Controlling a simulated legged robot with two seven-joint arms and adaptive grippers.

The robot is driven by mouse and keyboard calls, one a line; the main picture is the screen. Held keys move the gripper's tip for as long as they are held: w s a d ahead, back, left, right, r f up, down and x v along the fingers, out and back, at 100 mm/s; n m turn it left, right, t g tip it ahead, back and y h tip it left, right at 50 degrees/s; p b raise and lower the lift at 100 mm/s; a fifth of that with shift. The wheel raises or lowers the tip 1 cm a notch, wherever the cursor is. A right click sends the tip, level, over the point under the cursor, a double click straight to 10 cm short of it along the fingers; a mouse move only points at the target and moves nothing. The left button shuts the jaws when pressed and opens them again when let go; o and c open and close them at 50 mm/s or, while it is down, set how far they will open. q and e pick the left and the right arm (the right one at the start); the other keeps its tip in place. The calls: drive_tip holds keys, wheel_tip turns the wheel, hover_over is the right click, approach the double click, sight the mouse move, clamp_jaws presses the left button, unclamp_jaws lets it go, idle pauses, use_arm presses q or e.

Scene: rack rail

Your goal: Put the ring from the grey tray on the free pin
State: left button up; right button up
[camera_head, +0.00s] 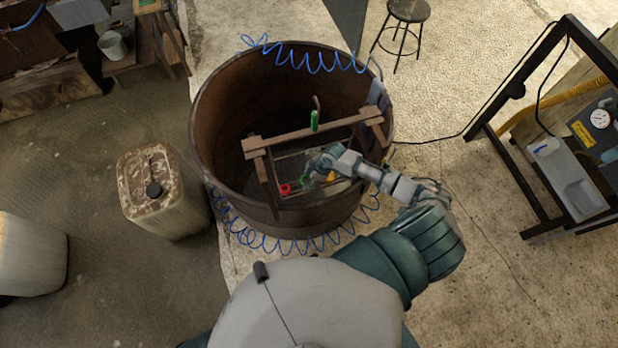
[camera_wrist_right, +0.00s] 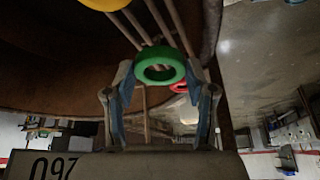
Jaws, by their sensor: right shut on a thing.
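My right gripper (camera_head: 312,172) reaches down over the wooden rack inside the big round tub. In the right wrist view its two fingers (camera_wrist_right: 160,95) close on a green ring (camera_wrist_right: 160,66), held with its hole facing the camera. The green ring also shows in the head view (camera_head: 306,182), between a red ring (camera_head: 285,189) and a yellow ring (camera_head: 331,177). In the wrist view the red ring (camera_wrist_right: 179,87) is partly hidden behind the green one. Several thin rods (camera_wrist_right: 170,25) run close behind the green ring; I cannot tell whether it is around one. My left gripper is out of view.
The rack's wooden beam (camera_head: 310,134) crosses the rusty tub (camera_head: 215,110), with a green-handled object (camera_head: 314,120) by it. Blue coiled hose surrounds the tub. A light grey tray (camera_head: 578,190) sits at the black frame on the right. A jerrycan (camera_head: 160,195) stands left.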

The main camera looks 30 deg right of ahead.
drive_tip(key=shift+f, duration=0.15)
drive_tip(key=shift+f+b, duration=0.95)
drive_tip(key=shift+f, duration=0.35)
drive_tip(key=o, duration=1.2)
drive_tip(key=shift+o, duration=0.2)
